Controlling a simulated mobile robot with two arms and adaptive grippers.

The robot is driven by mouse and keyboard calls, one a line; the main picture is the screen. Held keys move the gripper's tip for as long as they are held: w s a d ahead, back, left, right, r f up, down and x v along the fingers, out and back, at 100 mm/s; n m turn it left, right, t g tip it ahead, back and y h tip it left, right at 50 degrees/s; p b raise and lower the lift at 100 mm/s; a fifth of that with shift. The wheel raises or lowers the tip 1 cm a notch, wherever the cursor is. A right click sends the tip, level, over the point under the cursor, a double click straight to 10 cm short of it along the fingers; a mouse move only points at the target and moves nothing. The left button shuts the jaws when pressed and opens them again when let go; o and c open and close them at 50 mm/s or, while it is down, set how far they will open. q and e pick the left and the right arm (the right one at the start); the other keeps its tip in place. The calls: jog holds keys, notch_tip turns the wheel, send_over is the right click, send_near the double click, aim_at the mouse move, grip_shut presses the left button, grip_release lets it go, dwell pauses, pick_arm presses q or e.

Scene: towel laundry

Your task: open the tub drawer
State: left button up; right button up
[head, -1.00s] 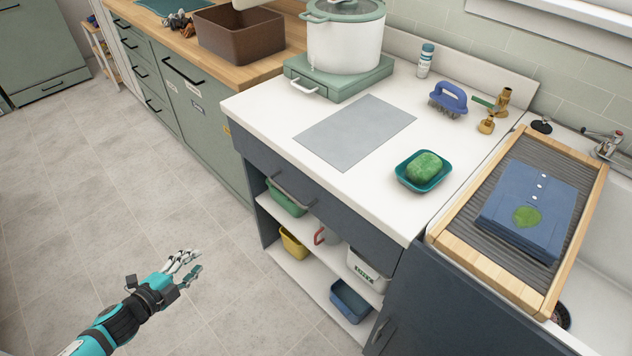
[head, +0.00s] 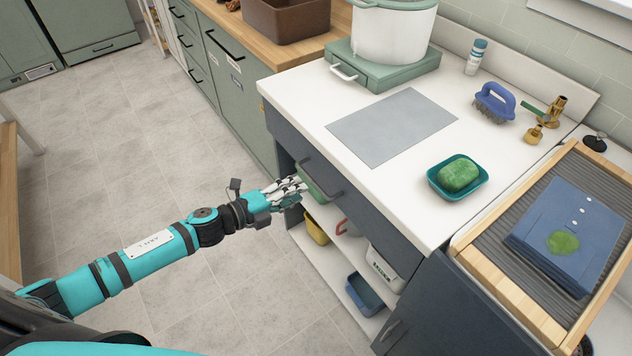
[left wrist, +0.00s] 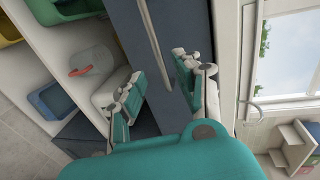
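The dark blue drawer (head: 362,208) sits under the white counter and looks shut, with a grey bar handle (head: 322,183) across its front. My left gripper (head: 291,190) is at the left end of this handle in the head view. In the left wrist view its two fingers (left wrist: 160,86) are spread apart, with the drawer front (left wrist: 186,95) beyond them. The handle (left wrist: 150,38) runs down into the gap between the fingers there. I cannot tell whether the fingers touch it. My right gripper is not in view.
Open shelves below the drawer hold a yellow tub (head: 317,231), a white bin (head: 384,268) and a blue tub (head: 364,293). A green soap in a teal dish (head: 440,189) and a blue brush (head: 495,102) stand on the counter. The floor (head: 120,150) left of the cabinet is clear.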

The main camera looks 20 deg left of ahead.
aim_at(316, 183)
pick_arm(q)
jog(key=x, duration=0.6)
jog(key=shift+w+d, duration=0.25)
jog(key=shift+w, duration=0.05)
grip_shut()
jog(key=shift+f, duration=0.1)
